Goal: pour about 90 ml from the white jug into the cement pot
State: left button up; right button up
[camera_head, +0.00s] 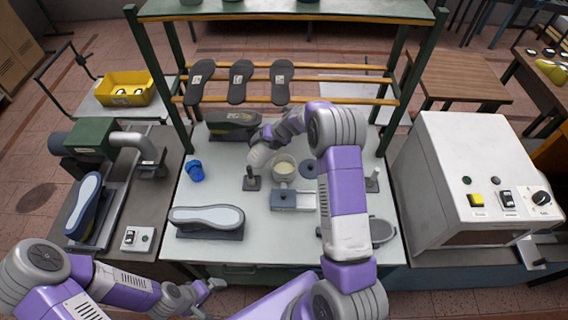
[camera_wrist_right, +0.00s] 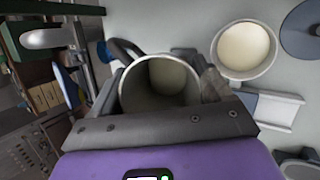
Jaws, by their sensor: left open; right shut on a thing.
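The white jug (camera_wrist_right: 140,92) is in my right gripper (camera_wrist_right: 160,100), which is shut on it. In the wrist view its round mouth faces the camera and a pale inside shows; I cannot tell how full it is. In the head view the jug (camera_head: 259,156) looks tilted, just left of the cement pot (camera_head: 284,167). The pot is open and holds a cream-coloured filling, also seen in the wrist view (camera_wrist_right: 243,48). No stream shows between them. My left gripper (camera_head: 212,286) is open and empty beyond the bench's front edge.
A grey device (camera_head: 292,200) sits in front of the pot and a dark disc (camera_head: 309,169) lies to its right. A blue object (camera_head: 195,171) and a shoe form (camera_head: 207,218) stand left. Upright posts (camera_head: 251,180) flank the pot. A white machine (camera_head: 465,180) is at right.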

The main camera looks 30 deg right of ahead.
jog(key=shift+w+a+f+h, duration=0.2)
jog(key=shift+a+f+h, duration=0.35)
jog(key=shift+a+h, duration=0.15)
jog(key=shift+w+a, duration=0.1)
jog(key=shift+w+a+r+n+g+h, duration=0.15)
jog(key=shift+a+r+n+g+h, duration=0.35)
jog(key=shift+h, duration=0.3)
jog(key=shift+w+a+f+g+h, duration=0.1)
jog(key=shift+w+a+g+h, duration=0.15)
jog(key=shift+a+h, duration=0.55)
jog(key=shift+d+h, duration=0.15)
jog(key=shift+h, duration=0.15)
jog(key=shift+s, duration=0.1)
